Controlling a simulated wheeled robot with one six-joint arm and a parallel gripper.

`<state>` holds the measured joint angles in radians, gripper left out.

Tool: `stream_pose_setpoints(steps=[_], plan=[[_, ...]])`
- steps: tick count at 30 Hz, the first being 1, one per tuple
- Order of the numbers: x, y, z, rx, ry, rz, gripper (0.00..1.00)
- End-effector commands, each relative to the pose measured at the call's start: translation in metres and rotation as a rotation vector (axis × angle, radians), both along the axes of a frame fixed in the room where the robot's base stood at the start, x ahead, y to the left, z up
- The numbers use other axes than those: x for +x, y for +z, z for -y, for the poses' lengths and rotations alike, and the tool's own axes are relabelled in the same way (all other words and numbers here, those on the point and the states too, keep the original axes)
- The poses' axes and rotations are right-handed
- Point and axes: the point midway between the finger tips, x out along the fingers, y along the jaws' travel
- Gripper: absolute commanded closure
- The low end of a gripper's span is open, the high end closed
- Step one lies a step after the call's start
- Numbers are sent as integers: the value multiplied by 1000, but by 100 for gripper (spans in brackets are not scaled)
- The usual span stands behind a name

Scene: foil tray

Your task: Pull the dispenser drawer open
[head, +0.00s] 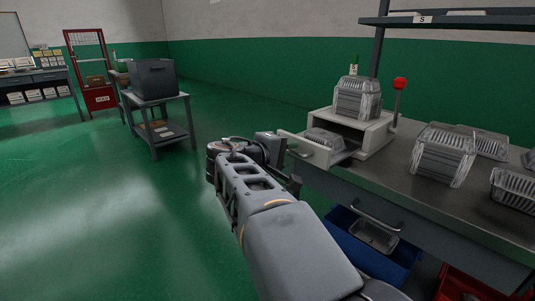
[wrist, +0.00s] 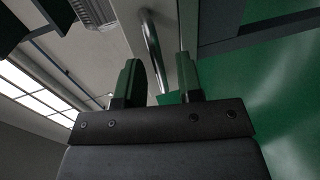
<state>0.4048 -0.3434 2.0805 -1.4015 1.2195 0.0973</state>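The dispenser (head: 367,135) is a pale box on the bench, with a stack of foil trays (head: 358,98) on top. Its drawer (head: 302,149) stands partly out toward the left, with a foil tray (head: 325,138) in it. My gripper (head: 282,164) is beside the drawer front, partly hidden by my own wrist. In the wrist view its two fingers (wrist: 159,82) stand apart.
More foil trays (head: 444,153) stand on the bench (head: 400,190) to the right. A red-knobbed lever (head: 399,84) rises at the dispenser's side. A blue bin (head: 345,233) and a red bin (head: 455,281) sit below. The green floor (head: 110,210) at left is clear.

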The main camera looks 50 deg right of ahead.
Motion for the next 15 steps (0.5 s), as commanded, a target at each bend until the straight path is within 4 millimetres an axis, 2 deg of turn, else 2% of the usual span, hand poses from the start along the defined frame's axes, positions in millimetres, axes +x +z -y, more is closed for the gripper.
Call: stream_pose_setpoints(steps=[9,15], plan=[[6,17,-62,0,8,0,66],[8,23,-94,-1,6,-1,66]])
